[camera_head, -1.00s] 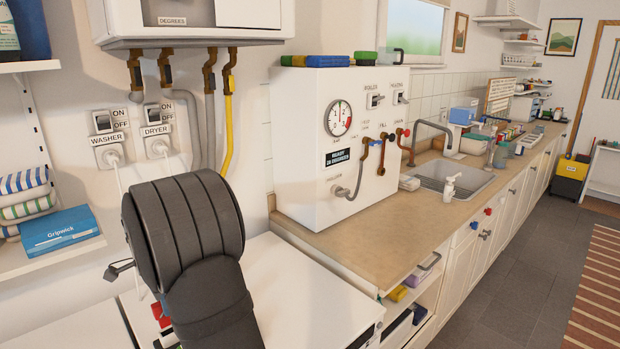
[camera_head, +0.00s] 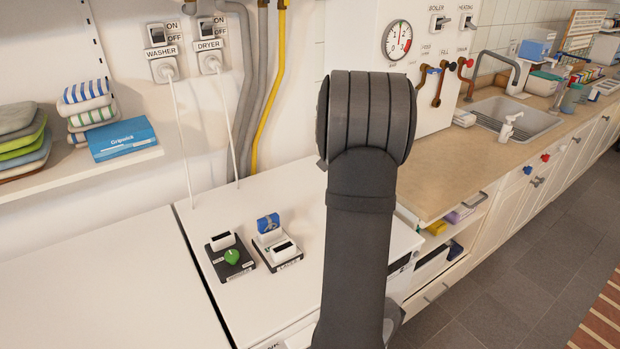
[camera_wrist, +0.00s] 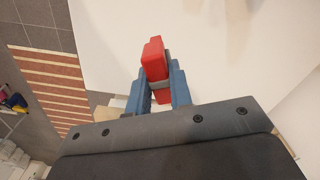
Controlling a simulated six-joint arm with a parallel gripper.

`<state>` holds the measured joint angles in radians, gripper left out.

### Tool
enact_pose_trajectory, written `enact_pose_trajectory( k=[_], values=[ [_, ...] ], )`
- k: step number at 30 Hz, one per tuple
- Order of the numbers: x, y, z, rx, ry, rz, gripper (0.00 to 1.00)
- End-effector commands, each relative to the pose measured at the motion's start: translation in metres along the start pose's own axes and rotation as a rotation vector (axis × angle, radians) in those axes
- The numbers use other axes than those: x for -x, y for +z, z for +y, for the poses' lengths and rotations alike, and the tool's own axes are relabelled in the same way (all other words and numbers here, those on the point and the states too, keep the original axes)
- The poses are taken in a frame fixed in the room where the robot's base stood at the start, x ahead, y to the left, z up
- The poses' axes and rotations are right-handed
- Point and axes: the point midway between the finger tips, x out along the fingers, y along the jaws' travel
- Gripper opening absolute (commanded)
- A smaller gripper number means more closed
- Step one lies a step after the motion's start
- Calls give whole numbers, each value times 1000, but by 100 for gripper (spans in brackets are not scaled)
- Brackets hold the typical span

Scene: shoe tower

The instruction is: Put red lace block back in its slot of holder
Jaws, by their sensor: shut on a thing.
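In the wrist view, the red lace block (camera_wrist: 153,58) is held between the blue fingers of my gripper (camera_wrist: 159,85). The gripper is shut on it, with a white surface beyond. In the head view my arm hides both gripper and red block. Two small dark-based holders stand on the white machine top, left of my arm. The left holder (camera_head: 217,270) has a white block and a green piece (camera_head: 232,256). The right holder (camera_head: 289,265) has white blocks and a blue piece (camera_head: 268,222). I cannot tell which has the red block's slot.
The white machine top (camera_head: 110,280) is clear left of the holders. A shelf with folded towels (camera_head: 88,103) and a blue box (camera_head: 122,139) is at the left. A wooden counter (camera_head: 470,160) with a sink lies right of my arm. A striped rug (camera_wrist: 50,80) covers some floor.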

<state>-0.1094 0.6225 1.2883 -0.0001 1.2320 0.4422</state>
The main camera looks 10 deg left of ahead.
Motion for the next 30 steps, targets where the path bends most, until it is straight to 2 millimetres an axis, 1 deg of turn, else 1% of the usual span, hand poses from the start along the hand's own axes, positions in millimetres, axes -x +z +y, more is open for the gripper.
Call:
enact_pose_trajectory(
  k=[1, 6, 9, 11, 17, 20, 23, 26, 30],
  values=[
    [-6, -2, 11, 2, 0, -1, 0],
    [-23, -2, 38, 15, 0, -1, 0],
    [-31, 3, 49, 11, 0, 0, 0],
    [-32, 10, 48, 1, -1, 2, 0],
    [-22, 35, 23, -67, -2, 3, 0],
    [-14, 52, 7, -109, -1, 2, 0],
    [-4, 73, -11, -160, -2, 3, 0],
    [7, 99, -32, -223, -3, 4, 0],
    [24, 142, -57, -322, -3, 3, 0]
  ],
)
